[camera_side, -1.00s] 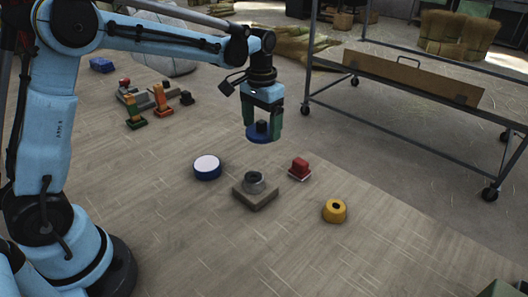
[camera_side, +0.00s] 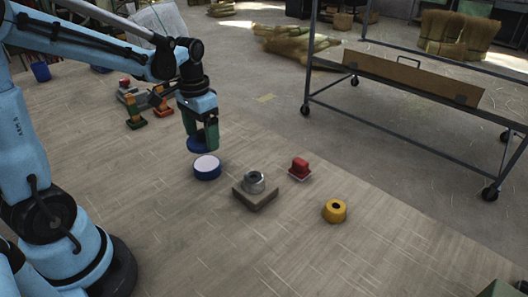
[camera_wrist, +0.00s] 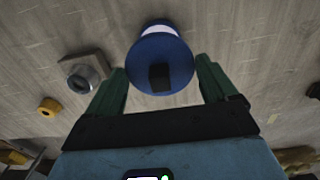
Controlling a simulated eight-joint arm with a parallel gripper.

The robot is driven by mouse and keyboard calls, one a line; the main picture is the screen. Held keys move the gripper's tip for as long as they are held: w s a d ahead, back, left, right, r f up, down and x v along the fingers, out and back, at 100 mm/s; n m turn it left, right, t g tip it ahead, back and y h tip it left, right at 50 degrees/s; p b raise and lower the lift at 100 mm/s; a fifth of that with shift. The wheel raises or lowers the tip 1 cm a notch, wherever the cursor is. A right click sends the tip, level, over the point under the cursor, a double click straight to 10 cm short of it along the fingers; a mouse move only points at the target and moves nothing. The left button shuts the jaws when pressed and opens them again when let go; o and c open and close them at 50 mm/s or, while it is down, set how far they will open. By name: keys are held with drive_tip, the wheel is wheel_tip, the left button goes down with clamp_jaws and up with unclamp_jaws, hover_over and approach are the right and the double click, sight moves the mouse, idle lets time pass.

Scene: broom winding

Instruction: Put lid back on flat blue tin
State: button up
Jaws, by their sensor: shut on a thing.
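The flat blue tin (camera_side: 207,172) stands on the floor, open side up, with a pale inside showing. My gripper (camera_side: 203,138) is shut on the blue lid (camera_side: 200,146) and holds it above and slightly left of the tin in the side view. In the wrist view my gripper (camera_wrist: 163,80) has its green fingers on either side of the lid's dark knob (camera_wrist: 159,76). The lid (camera_wrist: 150,50) covers most of the tin there, and only a pale strip of the tin (camera_wrist: 158,29) shows past it.
A grey metal piece (camera_side: 254,181) on a square block (camera_side: 256,198), a red block (camera_side: 299,167) and a yellow ring-like piece (camera_side: 335,210) stand to the right. Orange and green pieces (camera_side: 162,103) stand behind left. A metal-framed trolley (camera_side: 410,85) is at the back right.

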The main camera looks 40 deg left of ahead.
sight(207, 163)
drive_tip(key=shift+f, duration=2.75)
drive_tip(key=shift+f, duration=0.15)
drive_tip(key=o, duration=0.8)
drive_tip(key=shift+r, duration=3.5)
clamp_jaws()
